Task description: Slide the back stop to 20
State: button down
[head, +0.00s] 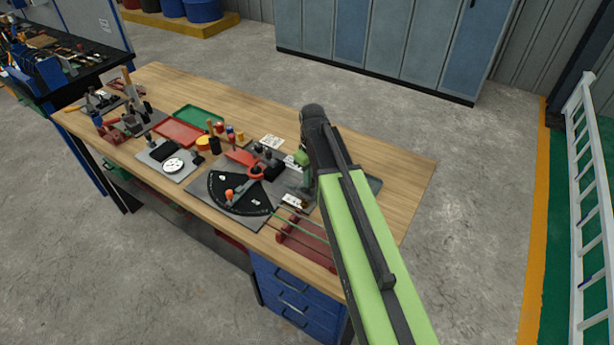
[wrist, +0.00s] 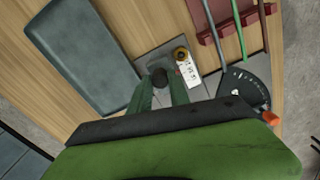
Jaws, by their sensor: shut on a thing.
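My gripper (wrist: 160,88) shows in the wrist view with its two green fingers shut on a dark round knob (wrist: 158,76), which seems to be the back stop's. The knob stands on a grey plate (wrist: 148,58). Beside it are a brass-coloured knob (wrist: 181,54) and a white scale label (wrist: 189,73); its numbers are too small to read. In the head view my gripper (head: 306,188) is at the right end of the bending plate (head: 259,217), partly hidden by my arm. The black fan-shaped dial (head: 240,195) lies to its left, with an orange knob (head: 229,194).
Red racks (head: 303,232) with rods stand at the bench's front edge, near the gripper. A blue-grey tray (wrist: 80,55) lies close by. Left on the bench are a round gauge (head: 174,165), red tray (head: 179,132) and green tray (head: 198,117). The bench's right end (head: 410,175) is clear.

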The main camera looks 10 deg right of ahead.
jog(key=shift+s+d, duration=0.35)
jog(key=shift+s, duration=0.05)
jog(key=shift+w+a, duration=0.1)
jog(key=c, duration=1.2)
grip_release()
notch_tip(320, 180, up, 18)
jog(key=p, duration=1.7)
jog(key=shift+f, duration=0.25)
